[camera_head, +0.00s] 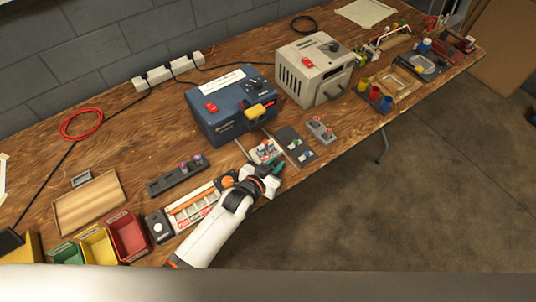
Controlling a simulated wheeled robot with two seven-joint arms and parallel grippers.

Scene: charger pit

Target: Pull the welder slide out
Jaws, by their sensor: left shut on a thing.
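The welder (228,103) is a dark blue box with a white label and red switch on top, standing at mid-bench. A yellow block (257,109) sits on its front right side. In front of it lies a light slide plate (252,144) between thin rails, with small parts on it. My left gripper (273,173) has green-tipped fingers and reaches from below to the slide's near end. It is shut there, and what lies between the fingers is mostly hidden. My right gripper is not in view.
A beige box (314,70) stands right of the welder. A dark plate (295,145) and a grey holder (320,131) lie right of the slide. A dark strip (178,177) and coloured bins (127,234) lie left. The bench's front edge is close to my gripper.

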